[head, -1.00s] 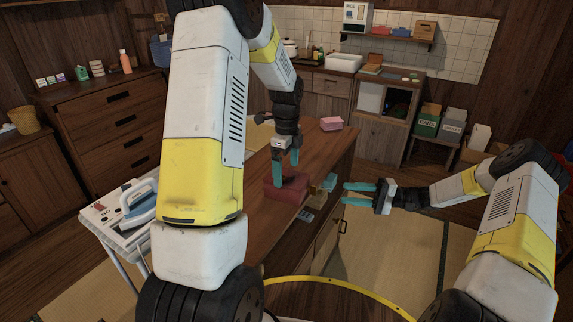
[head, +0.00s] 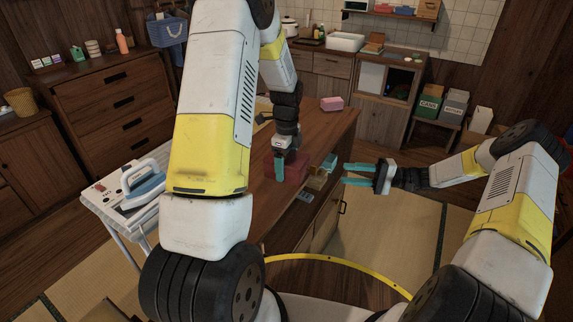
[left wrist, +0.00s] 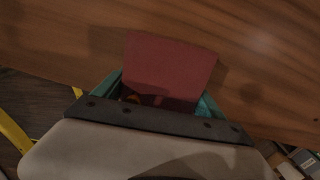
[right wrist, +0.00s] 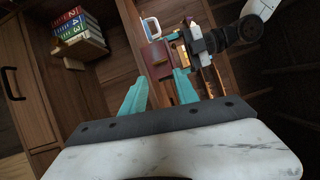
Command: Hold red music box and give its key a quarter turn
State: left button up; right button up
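The red music box (head: 296,171) sits on the wooden counter near its front edge. My left gripper (head: 281,167) is down at the box from above. In the left wrist view its wide-set fingers (left wrist: 160,100) lie along both sides of the red box (left wrist: 168,68); whether they press on it is unclear. My right gripper (head: 360,175) is empty, its fingers apart, in the air right of the counter. In the right wrist view its fingertips (right wrist: 162,80) point toward the red box (right wrist: 157,58). I cannot make out the key.
A pink box (head: 332,103) lies farther back on the counter (head: 325,128). An iron (head: 148,182) stands on a board at left. Books (right wrist: 80,30) show in the right wrist view.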

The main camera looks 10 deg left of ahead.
pick_arm(q)
jog(key=c, duration=1.1)
jog(key=shift+o, duration=0.2)
pick_arm(e)
jog(key=shift+c, duration=1)
jog(key=m+t, duration=0.6)
jog(key=m, duration=1.4)
send_near(313, 171)
jog(key=w+a, duration=0.1)
jog(key=a, duration=0.7)
jog(key=shift+w+r+m+h, duration=0.3)
jog(key=shift+w+r+h, duration=0.05)
jog(key=shift+r+h, duration=0.05)
